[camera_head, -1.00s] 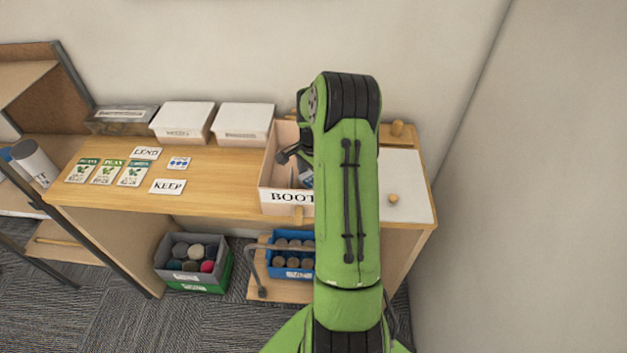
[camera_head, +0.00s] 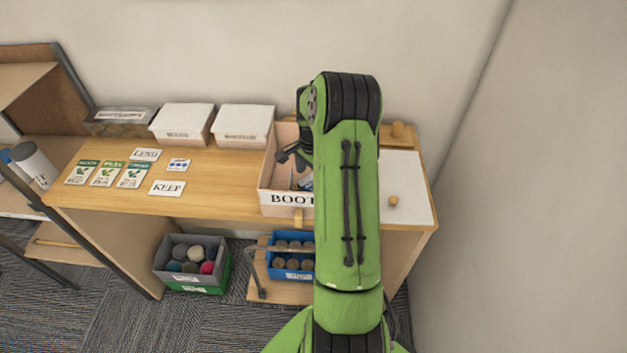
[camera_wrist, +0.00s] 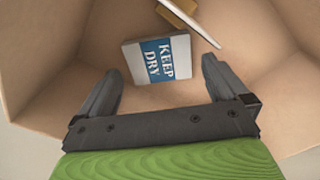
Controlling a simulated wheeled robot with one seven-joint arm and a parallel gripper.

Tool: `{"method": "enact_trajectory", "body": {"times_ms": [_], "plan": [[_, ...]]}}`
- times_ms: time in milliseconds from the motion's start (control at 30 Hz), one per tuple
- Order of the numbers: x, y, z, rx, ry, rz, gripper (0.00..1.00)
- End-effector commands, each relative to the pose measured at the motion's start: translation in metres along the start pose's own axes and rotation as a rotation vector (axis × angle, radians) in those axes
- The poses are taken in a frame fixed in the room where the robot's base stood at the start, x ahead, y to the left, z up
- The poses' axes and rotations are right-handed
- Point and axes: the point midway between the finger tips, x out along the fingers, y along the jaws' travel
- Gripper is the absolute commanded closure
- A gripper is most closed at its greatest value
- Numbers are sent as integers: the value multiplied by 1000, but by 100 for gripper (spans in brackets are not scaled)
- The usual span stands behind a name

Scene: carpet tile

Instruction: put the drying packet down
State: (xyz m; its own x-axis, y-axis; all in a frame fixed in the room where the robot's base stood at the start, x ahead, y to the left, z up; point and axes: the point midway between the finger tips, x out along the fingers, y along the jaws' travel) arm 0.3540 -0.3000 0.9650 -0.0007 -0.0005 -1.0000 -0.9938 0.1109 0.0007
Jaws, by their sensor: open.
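The drying packet (camera_wrist: 158,60), white with a blue band reading "KEEP DRY", lies inside the cardboard box in the wrist view. My gripper (camera_wrist: 160,82) is open, its two fingers spread on either side of the packet's near end, and nothing shows gripped between them. The box (camera_head: 279,198), with a label beginning "BOOT", stands on the wooden bench in the head view. My arm hides its right part. A bit of blue and white shows inside it there. My gripper is mostly hidden behind my arm in the head view.
A wooden piece and a thin white piece (camera_wrist: 195,25) lie beyond the packet in the box. Box walls surround the gripper. Lidded bins (camera_head: 182,121) stand at the back; seed packets (camera_head: 107,174) and cards (camera_head: 167,188) lie left. Crates (camera_head: 193,264) sit below.

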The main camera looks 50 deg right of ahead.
Motion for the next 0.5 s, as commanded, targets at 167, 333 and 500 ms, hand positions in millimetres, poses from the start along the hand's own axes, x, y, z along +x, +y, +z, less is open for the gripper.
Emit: {"method": "enact_trajectory", "body": {"times_ms": [167,333,500], "plan": [[-54,-1,-1,-1,4,-5,0],[-86,-1,0,-1,2,-2,0],[-106,-1,10,-46,13,-9,0]]}}
